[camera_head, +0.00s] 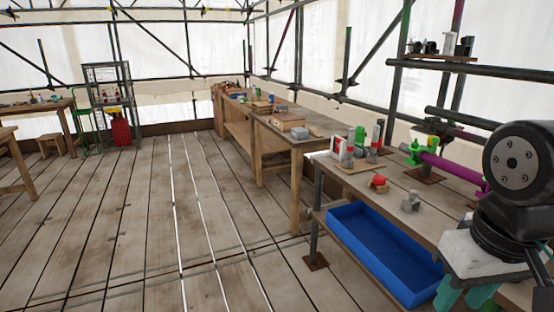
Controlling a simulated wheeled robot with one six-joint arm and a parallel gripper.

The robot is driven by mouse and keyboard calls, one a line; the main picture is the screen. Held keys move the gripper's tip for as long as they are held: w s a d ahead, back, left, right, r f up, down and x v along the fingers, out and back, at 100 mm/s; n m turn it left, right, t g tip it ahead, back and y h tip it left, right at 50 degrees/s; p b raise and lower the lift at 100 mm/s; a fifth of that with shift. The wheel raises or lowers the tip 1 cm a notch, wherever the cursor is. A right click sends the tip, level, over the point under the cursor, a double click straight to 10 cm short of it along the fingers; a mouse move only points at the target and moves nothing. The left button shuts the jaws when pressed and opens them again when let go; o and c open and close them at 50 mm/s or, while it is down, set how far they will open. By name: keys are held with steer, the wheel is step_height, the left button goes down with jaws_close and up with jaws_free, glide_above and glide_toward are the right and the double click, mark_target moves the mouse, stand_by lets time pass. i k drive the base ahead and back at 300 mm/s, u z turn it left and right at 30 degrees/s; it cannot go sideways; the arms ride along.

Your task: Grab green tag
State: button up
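A small green upright piece (360,136) stands at the back of the near workbench. It may be the green tag, but it is too small to tell. Beside it on the left is a red-and-white piece (338,145), and a grey cylinder with a red part (377,134) is on its right. A bright green clamp-like piece (413,152) sits further right by a purple tube. Part of my arm (514,160) fills the right edge. My gripper does not show.
The near workbench (398,180) also carries a small red piece (378,181) and a grey fitting (411,201). A blue bin (383,250) sits below its top. More benches (290,131) run along the right side. The plank floor (150,220) is clear at left and centre.

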mark_target(359, 136)
steer(key=u, duration=0.85)
steer(key=i, duration=2.95)
steer(key=z, duration=1.3)
steer(key=i, duration=0.95)
steer(key=z, duration=0.75)
